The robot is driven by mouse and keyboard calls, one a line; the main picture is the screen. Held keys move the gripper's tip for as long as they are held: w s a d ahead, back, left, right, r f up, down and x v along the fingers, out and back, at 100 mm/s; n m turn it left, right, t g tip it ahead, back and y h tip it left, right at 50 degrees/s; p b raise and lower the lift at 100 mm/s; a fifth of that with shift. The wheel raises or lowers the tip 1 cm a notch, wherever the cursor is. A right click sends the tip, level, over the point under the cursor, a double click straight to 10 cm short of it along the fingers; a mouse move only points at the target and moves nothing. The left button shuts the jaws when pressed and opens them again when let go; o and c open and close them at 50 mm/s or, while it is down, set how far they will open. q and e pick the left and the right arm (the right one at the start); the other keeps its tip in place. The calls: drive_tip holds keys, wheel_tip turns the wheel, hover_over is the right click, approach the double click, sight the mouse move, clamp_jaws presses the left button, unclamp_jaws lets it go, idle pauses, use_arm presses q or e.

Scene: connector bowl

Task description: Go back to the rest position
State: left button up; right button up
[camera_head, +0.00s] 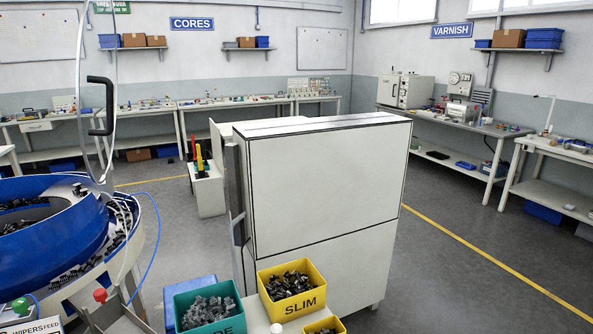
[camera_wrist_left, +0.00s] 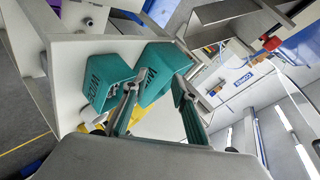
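My left gripper (camera_wrist_left: 156,86) shows in the left wrist view with its two teal-padded fingers spread apart. No held object is visible between them. Beyond the fingertips are two teal bins, one lettered like WIDE (camera_wrist_left: 104,82) and one whose visible letters end in UM (camera_wrist_left: 152,72). Neither gripper shows in the head view, and my right gripper is in no frame.
In the head view a blue bowl feeder (camera_head: 74,246) stands at the left. A tall white cabinet (camera_head: 322,190) fills the middle. Open floor (camera_head: 450,262) lies right.

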use_arm(q)
drive_tip(key=s+a+f+n+g+y, duration=0.3)
drive_tip(key=s+a+f+g, duration=0.25)
drive_tip(key=s+a, duration=0.65)
drive_tip(key=s+d+f+n+t+h, duration=0.1)
drive_tip(key=d+f+n+t+h, duration=0.2)
drive_tip(key=d+f, duration=1.1)
wheel_tip(320, 180, down, 4)
drive_tip(key=t+h, duration=0.1)
drive_tip(key=h, duration=0.2)
drive_tip(key=shift+d+n+h, duration=0.3)
drive_tip(key=shift+n+h, duration=0.1)
